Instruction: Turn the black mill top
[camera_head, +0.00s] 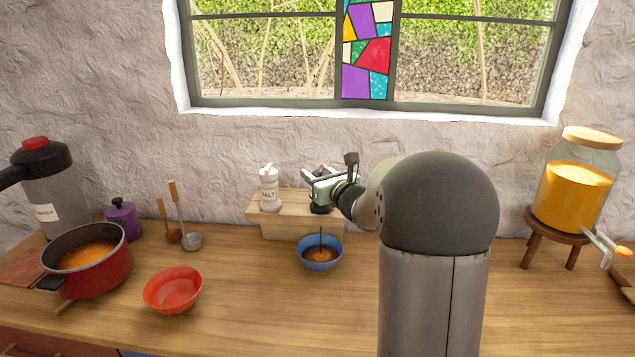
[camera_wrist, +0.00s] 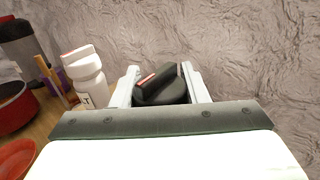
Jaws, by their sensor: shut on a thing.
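The black mill top (camera_wrist: 172,95) sits between my gripper's two pale fingers in the wrist view, with a raised bar bearing a red stripe across it. My gripper (camera_wrist: 160,82) is shut on it, one finger on each side. In the head view my gripper (camera_head: 318,182) is over the wooden stand by the wall, and a dark part of the mill (camera_head: 320,209) shows below it. Most of the mill is hidden by the gripper. A blue bowl (camera_head: 305,264) with brown contents is in front of the stand, and a thin dark vertical line rises from it.
A white salt shaker (camera_head: 269,190) stands on the wooden stand (camera_head: 288,227), close left of my gripper. A red bowl (camera_head: 172,290), red pot (camera_head: 105,275) and ladles (camera_head: 190,241) lie left. A juice dispenser (camera_head: 575,195) stands right.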

